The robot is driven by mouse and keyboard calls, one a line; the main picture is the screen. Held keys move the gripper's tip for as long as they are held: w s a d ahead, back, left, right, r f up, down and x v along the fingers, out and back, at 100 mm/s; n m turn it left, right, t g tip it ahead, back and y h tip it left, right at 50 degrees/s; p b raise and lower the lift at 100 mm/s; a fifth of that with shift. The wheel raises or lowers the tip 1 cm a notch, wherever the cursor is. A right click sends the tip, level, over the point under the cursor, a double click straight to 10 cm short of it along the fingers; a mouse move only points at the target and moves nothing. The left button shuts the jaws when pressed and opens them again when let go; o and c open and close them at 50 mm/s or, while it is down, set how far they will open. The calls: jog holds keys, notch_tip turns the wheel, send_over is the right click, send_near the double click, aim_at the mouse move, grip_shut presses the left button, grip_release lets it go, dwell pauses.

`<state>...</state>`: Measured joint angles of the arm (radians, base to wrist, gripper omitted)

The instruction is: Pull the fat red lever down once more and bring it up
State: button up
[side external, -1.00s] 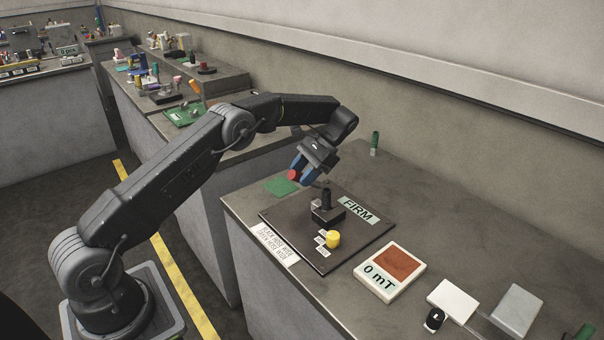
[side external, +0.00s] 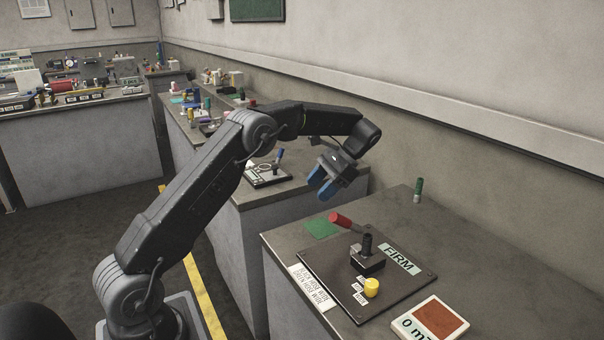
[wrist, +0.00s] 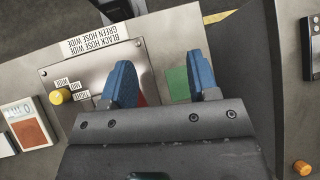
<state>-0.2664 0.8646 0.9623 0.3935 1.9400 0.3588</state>
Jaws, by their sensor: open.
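The fat red lever (side external: 341,219) is on the dark panel (side external: 330,270), near its far edge. Its red grip points to the left, tilted, and its foot is partly hidden behind the black lever. In the wrist view only a sliver of the red lever (wrist: 142,99) shows beside the left finger. My gripper (side external: 321,187) hangs above and a little left of the red grip, apart from it. Its blue fingers are open with nothing between them. In the wrist view my gripper (wrist: 161,68) spans the panel's edge.
A green patch (side external: 321,228) lies behind the panel. A display box (side external: 438,320) is at the lower right. A green-topped peg (side external: 418,190) stands farther back.

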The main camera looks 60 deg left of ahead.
jog(key=s+a+r, duration=0.3)
jog(key=a, duration=0.1)
jog(key=shift+s, duration=0.25)
dwell(0.8)
